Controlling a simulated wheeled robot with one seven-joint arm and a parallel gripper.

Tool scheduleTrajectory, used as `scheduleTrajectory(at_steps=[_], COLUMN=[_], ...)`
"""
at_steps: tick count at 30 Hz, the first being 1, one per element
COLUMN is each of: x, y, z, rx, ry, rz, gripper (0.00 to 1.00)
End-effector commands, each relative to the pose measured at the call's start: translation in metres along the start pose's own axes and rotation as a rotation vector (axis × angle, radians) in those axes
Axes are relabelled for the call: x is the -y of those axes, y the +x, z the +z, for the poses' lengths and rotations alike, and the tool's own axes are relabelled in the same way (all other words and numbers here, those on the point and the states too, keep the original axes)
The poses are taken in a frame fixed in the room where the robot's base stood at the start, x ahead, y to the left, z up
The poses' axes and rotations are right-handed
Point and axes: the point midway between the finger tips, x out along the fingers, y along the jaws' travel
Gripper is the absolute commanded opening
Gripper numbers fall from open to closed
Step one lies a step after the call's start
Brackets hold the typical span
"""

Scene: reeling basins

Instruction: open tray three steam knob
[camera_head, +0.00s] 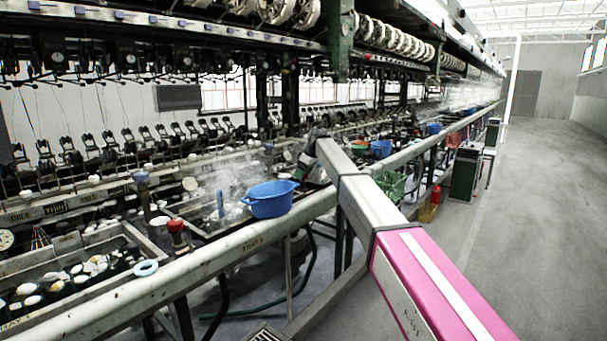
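A red knob (177,226) stands upright on a post just behind the long front rail (215,256), left of the blue basin. A blue-topped knob (141,178) stands farther back and to the left. I cannot tell which is the tray three steam knob; the rail lettering near the red knob is too small to read surely. My arm, pink and white, reaches from the lower right over the rail. My gripper (312,153) is at its far end, dark and small, right of the blue basin and well apart from both knobs. Its fingers are not clear.
A blue basin (270,199) sits at the rail, between the red knob and my arm. Steam rises behind the basin. Grey floor (535,200) at right is open.

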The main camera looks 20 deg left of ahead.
Motion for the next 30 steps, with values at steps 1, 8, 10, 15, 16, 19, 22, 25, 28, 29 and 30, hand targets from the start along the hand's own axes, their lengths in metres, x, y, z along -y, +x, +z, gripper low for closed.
scheduleTrajectory(at_steps=[1, 8, 10, 15, 16, 19, 22, 25, 28, 29, 30], x=[0.0, 0.0, 0.0, 0.0, 0.0, 0.0, 0.0, 0.0, 0.0, 0.0, 0.0], y=[0.0, -0.015, -0.026, -0.059, -0.065, -0.082, -0.095, -0.103, -0.107, -0.108, -0.108], z=[0.0, 0.0, 0.0, 0.0, 0.0, 0.0, 0.0, 0.0, 0.0, 0.0, 0.0], rx=[0.0, -0.001, -0.001, -0.001, -0.001, -0.001, 0.0, -0.001, -0.001, 0.0, 0.0], ry=[0.0, 0.001, 0.001, 0.0, 0.0, 0.0, 0.0, 0.0, 0.0, 0.0, 0.0], rz=[0.0, 0.001, 0.001, 0.001, 0.001, 0.001, 0.0, 0.0, 0.0, 0.0, 0.0], gripper=[0.73, 0.73, 0.73, 0.73, 0.73, 0.73, 0.73, 0.73, 0.73, 0.73, 0.73])
